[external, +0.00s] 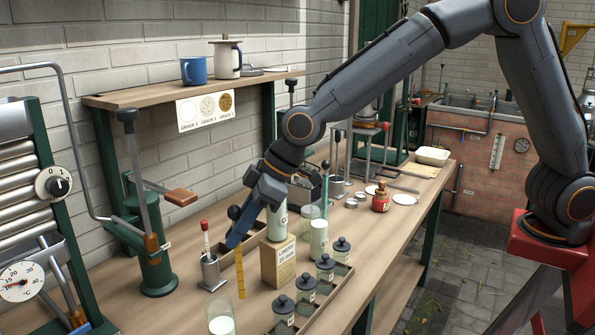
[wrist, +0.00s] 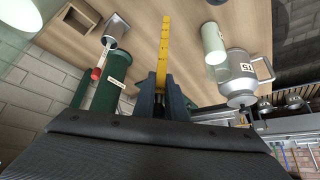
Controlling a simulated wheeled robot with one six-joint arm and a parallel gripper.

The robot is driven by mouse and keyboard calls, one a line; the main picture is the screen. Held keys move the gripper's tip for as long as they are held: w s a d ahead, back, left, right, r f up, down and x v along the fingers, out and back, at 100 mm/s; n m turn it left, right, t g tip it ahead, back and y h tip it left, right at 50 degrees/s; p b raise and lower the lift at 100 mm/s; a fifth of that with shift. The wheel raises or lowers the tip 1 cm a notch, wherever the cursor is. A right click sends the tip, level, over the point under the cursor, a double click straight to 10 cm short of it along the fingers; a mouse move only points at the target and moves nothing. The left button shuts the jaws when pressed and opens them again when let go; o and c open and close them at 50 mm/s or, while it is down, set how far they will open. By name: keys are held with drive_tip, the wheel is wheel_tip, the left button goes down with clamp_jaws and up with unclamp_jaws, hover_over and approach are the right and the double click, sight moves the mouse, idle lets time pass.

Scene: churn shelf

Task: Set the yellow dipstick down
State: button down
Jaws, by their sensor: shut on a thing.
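The yellow dipstick (external: 240,270) is a thin, flat strip with dark marks. It hangs about upright below my gripper (external: 236,240) in the external view, low over the wooden bench. I cannot tell whether its lower end touches the bench. In the wrist view the dipstick (wrist: 165,45) runs out from between the two dark fingertips of my gripper (wrist: 161,88). The jaws are shut on its upper end, which the fingers hide.
A metal cup (external: 210,273) holding a red-topped rod stands left of the dipstick. A cardboard box (external: 278,265) stands close on its right. Several dark-lidded jars (external: 325,268) line a rack in front. A glass of milk (external: 221,318) is nearest. A green pump (external: 152,250) stands further left.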

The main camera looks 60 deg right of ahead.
wheel_tip(320, 180, down, 6)
idle(0.4)
drive_tip(key=shift+f, duration=0.25)
drive_tip(key=c, duration=1.8)
unclamp_jaws()
drive_tip(key=shift+r, duration=0.1)
drive_tip(key=b+v, duration=0.1)
drive_tip(key=v, duration=1.1)
drive_tip(key=shift+d, duration=0.1)
